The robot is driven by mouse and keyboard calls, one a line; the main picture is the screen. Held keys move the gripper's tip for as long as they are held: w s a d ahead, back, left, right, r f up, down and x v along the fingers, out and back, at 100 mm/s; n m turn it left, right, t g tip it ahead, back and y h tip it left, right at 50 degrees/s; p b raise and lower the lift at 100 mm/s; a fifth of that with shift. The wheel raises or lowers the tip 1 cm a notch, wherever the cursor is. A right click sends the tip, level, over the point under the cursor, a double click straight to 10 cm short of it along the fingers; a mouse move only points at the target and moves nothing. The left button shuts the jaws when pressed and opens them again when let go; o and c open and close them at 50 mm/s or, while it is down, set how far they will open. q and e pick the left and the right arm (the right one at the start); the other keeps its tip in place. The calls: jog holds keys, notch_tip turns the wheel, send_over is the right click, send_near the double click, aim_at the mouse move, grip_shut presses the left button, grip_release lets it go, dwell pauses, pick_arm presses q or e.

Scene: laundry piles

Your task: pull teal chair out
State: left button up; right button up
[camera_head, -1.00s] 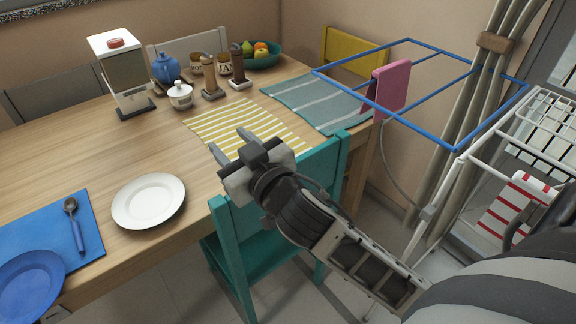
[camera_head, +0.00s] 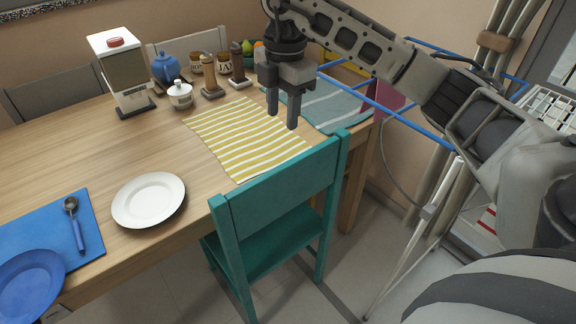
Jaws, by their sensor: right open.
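The teal chair (camera_head: 276,201) stands at the near side of the wooden table, its seat partly under the tabletop and its backrest facing me. My right gripper (camera_head: 283,122) is open and empty, fingers pointing down. In the picture it shows above the backrest, over the table area between the yellow striped mat and the grey-teal mat. It is apart from the chair. My left gripper is not in view.
The wooden table (camera_head: 100,150) holds a white plate (camera_head: 148,200), a yellow striped mat (camera_head: 245,138), a blue mat (camera_head: 90,240), a blue teapot (camera_head: 166,68) and jars. A blue-and-white drying rack (camera_head: 440,200) stands at the right.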

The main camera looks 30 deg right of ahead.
aim_at(288, 164)
jog(key=shift+h, duration=0.3)
jog(key=f, duration=1)
jog(key=d+f+p, duration=0.1)
jog(key=f, duration=0.4)
jog(key=shift+s+f, duration=0.1)
jog(key=shift+f, duration=0.15)
jog(key=shift+m, duration=0.3)
grip_shut()
